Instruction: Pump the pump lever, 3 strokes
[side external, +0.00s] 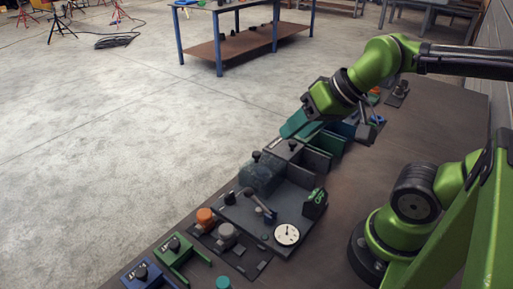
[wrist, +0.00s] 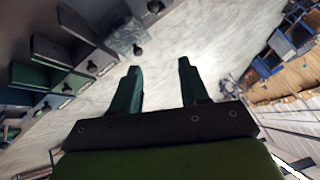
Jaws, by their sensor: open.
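The dark pump lever (side external: 259,203) appears as a slanted bar with a knob on a dark base plate (side external: 285,207), in the side external view. A round white gauge (side external: 287,235) sits at the near end of the same plate. My gripper (side external: 294,128) is above the row of bins, beyond the lever and well apart from it. In the wrist view my gripper (wrist: 158,68) has its two green fingers spread with nothing between them. I cannot make out the lever for certain in the wrist view.
A clear box (side external: 262,173) with a dark knob stands beside the plate. Open bins (side external: 318,160) lie under my arm. An orange cap (side external: 205,216) and a grey cap (side external: 227,231) are at the near left. A blue-legged table (side external: 218,50) stands far off on open floor.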

